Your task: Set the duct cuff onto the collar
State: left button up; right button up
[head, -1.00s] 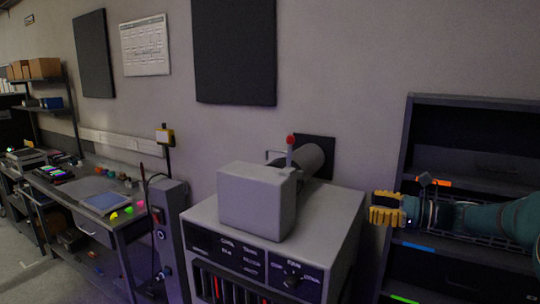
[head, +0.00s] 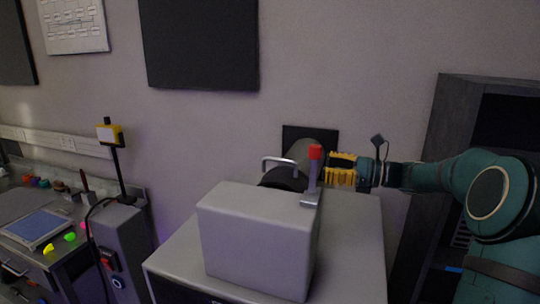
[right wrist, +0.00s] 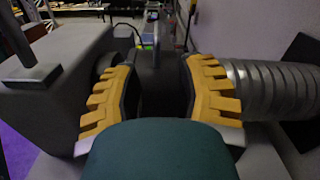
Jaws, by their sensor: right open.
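The dark duct cuff (head: 284,180) sits at the near end of a grey ribbed duct (head: 318,150), behind the grey box-shaped housing (head: 255,240). A light bar handle (head: 279,160) shows above the cuff. My right gripper (head: 340,168), with yellow fingers, is beside the duct and behind the red-topped lever (head: 315,170). In the right wrist view, the open fingers (right wrist: 158,75) straddle the dark cuff (right wrist: 155,95); contact cannot be told. A round collar (right wrist: 112,60) shows at the housing's side, partly hidden by the left-hand finger. My left gripper is out of view.
The housing stands on a grey cabinet (head: 355,260). The duct runs to a dark wall plate (head: 310,132). A dark shelf rack (head: 445,130) stands at right behind my arm. A post with a yellow-and-white head (head: 110,133) and a workbench are at left.

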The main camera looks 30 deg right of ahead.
aim_at(265, 158)
jog(key=p+x, duration=0.1)
jog(key=x, duration=1.2)
jog(key=shift+a+r, duration=0.1)
jog(key=shift+a, duration=0.1)
jog(key=shift+s, duration=0.1)
jog(key=shift+c, duration=0.4)
grip_shut()
